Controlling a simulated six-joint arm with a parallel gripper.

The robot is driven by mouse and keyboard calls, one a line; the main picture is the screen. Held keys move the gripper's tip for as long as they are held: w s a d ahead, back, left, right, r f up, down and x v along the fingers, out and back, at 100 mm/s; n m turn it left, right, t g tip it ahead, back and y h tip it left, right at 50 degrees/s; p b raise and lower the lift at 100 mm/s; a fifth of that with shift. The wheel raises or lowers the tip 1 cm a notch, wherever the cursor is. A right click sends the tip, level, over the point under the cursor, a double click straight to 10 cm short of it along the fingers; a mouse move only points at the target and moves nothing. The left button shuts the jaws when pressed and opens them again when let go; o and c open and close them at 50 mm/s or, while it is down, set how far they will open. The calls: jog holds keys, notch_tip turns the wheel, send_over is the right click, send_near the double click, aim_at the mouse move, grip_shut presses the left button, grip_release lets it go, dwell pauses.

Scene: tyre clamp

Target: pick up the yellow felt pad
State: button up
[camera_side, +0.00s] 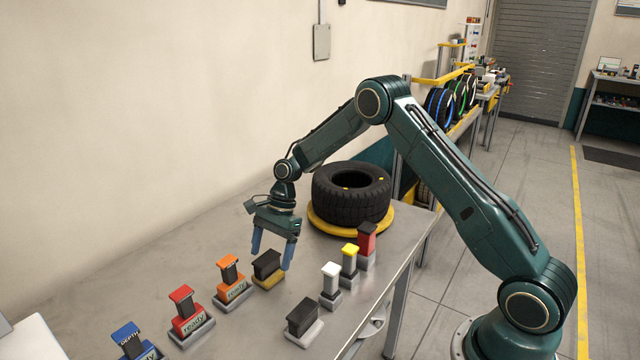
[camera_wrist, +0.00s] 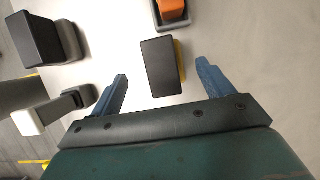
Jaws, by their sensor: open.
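The yellow felt pad (camera_side: 268,281) is a thin yellow layer under a dark block-shaped grip, standing on the metal bench. In the wrist view the dark top of its grip (camera_wrist: 160,67) lies between my two fingertips, with a strip of yellow (camera_wrist: 180,62) along its right side. My gripper (camera_side: 271,262) is open and pointing down, with blue fingers at the pad's grip. In the wrist view my gripper (camera_wrist: 162,70) has a gap on both sides of the block. I cannot tell whether a finger touches it.
An orange-topped stamp (camera_side: 230,273), a red one (camera_side: 185,305) and a blue one (camera_side: 129,337) stand to the left. A similar dark block on a pale base (camera_side: 303,317) stands nearer, beside white, yellow and red-topped pieces. A tyre (camera_side: 351,195) lies behind on a yellow ring.

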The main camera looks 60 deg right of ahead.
aim_at(268, 259)
jog(key=shift+x, duration=2.6)
jog(key=shift+w+a, duration=0.1)
jog(key=shift+w, duration=0.1)
jog(key=c, duration=1.1)
jog(key=shift+r, duration=0.1)
notch_tip(268, 259, up, 20)
